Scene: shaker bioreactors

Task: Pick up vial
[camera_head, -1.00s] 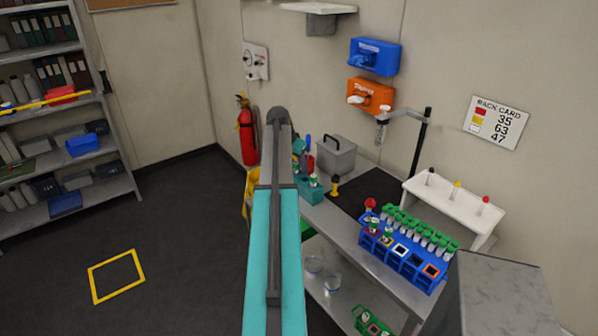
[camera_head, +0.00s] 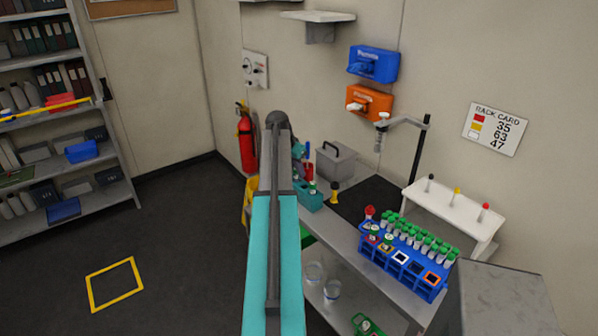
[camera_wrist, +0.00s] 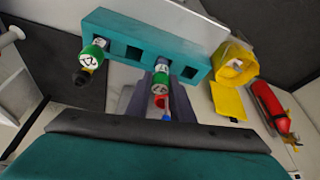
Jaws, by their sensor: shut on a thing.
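A teal rack (camera_wrist: 150,48) with square holes crosses the upper wrist view. My gripper (camera_wrist: 159,92) is shut on a vial (camera_wrist: 160,79) with a green cap and a pale marked top, at the rack's near edge. Whether this vial is still seated in the rack cannot be told. A second green-capped vial (camera_wrist: 93,54) stands in the rack to the left. In the head view the rack (camera_head: 310,201) lies on the bench just right of my arm, with a green-capped vial (camera_head: 312,187) showing.
On the bench, a blue rack (camera_head: 403,267) holds several green-capped tubes, beside a white stand (camera_head: 450,213). A grey box (camera_head: 336,161) stands behind the teal rack. A red extinguisher (camera_head: 246,143) is at the wall. A stand with an arm (camera_head: 422,150) rises at the back.

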